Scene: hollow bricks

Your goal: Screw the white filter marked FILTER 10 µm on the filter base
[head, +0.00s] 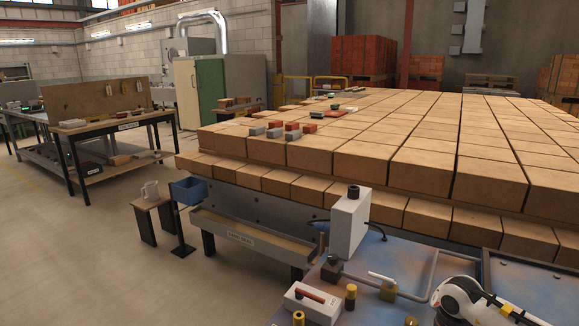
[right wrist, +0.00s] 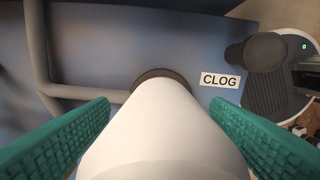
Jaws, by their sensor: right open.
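In the right wrist view a smooth white cylinder (right wrist: 160,145), which looks like the white filter, fills the lower middle. No marking shows on the part I see. My right gripper (right wrist: 160,102) is open, with one green ribbed finger on each side of the cylinder and a gap on both sides. At the far end of the cylinder a dark round rim (right wrist: 160,76) shows, perhaps the filter base; whether the two touch I cannot tell. In the head view I cannot make out the filter, and my left gripper is not in view.
A CLOG label (right wrist: 220,80) and a dark knob (right wrist: 258,52) are beside the cylinder. A grey bent pipe (right wrist: 42,60) runs at left. In the head view a white box (head: 348,225) stands on the blue bench, before a wide layer of bricks (head: 375,160).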

